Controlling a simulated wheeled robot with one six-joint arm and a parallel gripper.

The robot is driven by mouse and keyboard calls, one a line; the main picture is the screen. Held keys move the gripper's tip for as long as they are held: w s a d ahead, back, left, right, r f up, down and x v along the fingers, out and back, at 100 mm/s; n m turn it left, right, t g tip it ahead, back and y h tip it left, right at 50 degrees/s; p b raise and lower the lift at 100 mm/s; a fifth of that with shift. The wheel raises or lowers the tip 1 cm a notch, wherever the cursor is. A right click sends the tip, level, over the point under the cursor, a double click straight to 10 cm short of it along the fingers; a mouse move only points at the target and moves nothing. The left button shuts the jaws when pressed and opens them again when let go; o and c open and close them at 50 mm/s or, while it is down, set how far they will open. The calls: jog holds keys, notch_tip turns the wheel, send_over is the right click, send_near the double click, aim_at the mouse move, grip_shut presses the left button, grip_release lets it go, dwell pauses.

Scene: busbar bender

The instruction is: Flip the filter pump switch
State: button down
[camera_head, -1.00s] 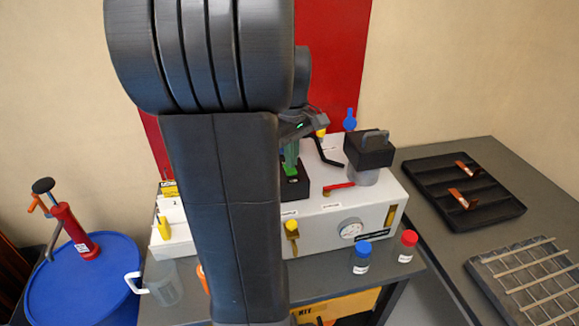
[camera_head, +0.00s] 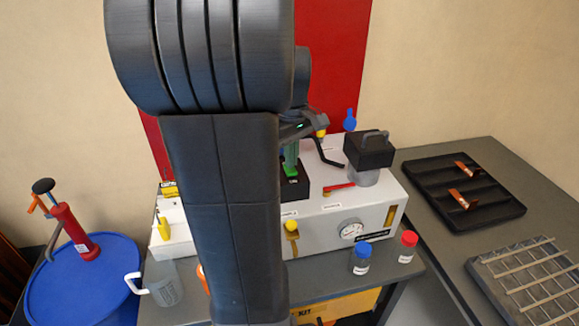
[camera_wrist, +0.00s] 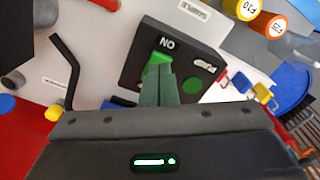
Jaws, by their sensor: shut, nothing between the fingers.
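A black switch box (camera_head: 301,187) sits on top of the white machine, right of my arm in the head view. In the wrist view the switch box (camera_wrist: 190,60) carries an "ON" label that appears upside down and a bright green switch (camera_wrist: 155,64). My gripper (camera_wrist: 160,70) has green fingers pressed together, with nothing between them. Their tips are at the green switch and partly cover it; I cannot tell whether they touch it. In the head view my gripper (camera_head: 290,163) points down over the box, whose left part is hidden by my arm.
A black-lidded jar (camera_head: 370,155), a red lever (camera_head: 338,186) and a bent black rod (camera_head: 328,154) are right of the box. A gauge (camera_head: 351,230) is on the machine front. Blue-capped (camera_head: 361,257) and red-capped (camera_head: 407,246) bottles stand in front.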

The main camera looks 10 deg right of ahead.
jog(key=shift+f+b, duration=0.65)
jog(key=shift+f, duration=0.35)
dwell(0.9)
jog(key=shift+r, duration=0.15)
notch_tip(320, 180, up, 7)
jog(key=p, duration=0.6)
jog(key=shift+p, duration=0.35)
jog(key=shift+f, duration=0.25)
notch_tip(320, 180, down, 7)
jog(key=b, duration=0.6)
jog(key=shift+b, duration=0.35)
jog(key=shift+r, duration=0.15)
